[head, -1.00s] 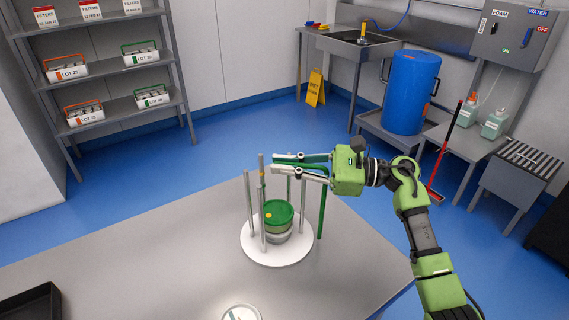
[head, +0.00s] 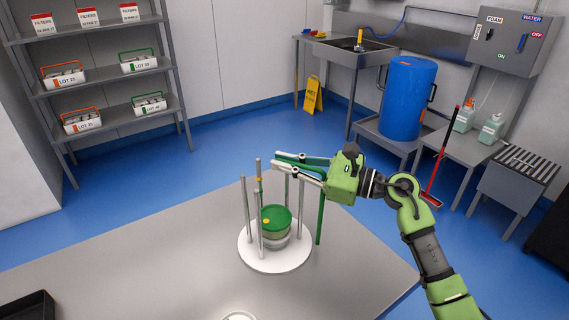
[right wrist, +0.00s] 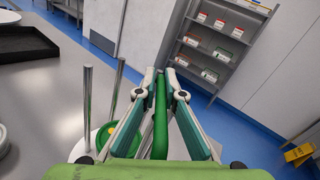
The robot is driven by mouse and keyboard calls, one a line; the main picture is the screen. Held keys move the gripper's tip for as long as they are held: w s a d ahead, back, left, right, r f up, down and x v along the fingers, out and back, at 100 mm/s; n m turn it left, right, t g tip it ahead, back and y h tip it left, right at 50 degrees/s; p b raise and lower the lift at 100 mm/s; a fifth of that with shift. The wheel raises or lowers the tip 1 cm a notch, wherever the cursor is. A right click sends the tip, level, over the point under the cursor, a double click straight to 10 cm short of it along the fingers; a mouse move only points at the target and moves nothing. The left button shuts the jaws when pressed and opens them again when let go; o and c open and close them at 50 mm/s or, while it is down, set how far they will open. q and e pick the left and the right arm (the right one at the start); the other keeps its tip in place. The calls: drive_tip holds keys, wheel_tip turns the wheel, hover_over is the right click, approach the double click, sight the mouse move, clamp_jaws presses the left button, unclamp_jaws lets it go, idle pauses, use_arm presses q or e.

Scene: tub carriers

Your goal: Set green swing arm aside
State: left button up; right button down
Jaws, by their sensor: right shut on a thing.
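The green swing arm (right wrist: 160,125) is a bar running lengthwise between the fingers of my right gripper (right wrist: 161,80) in the right wrist view. In the head view my right gripper (head: 277,161) is shut on it, above the right back side of a round white stand (head: 250,262). A green upright (head: 320,215) stands at the stand's right edge, below the gripper. Where the bar joins it is hidden by my gripper. A tub with a green lid (head: 275,217) sits on the stand among the posts. My left gripper is not in view.
Grey metal posts (head: 247,208) rise around the tub, close to my fingertips. The steel table (head: 180,268) is mostly bare, with a black tray (head: 28,308) at the front left. Shelves, a sink and a blue barrel (head: 408,98) stand beyond.

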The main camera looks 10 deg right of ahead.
drive_tip(key=c, duration=2.2)
unclamp_jaws()
drive_tip(key=shift+o, duration=0.2)
drive_tip(key=v, duration=1.2)
drive_tip(key=shift+c, duration=0.4)
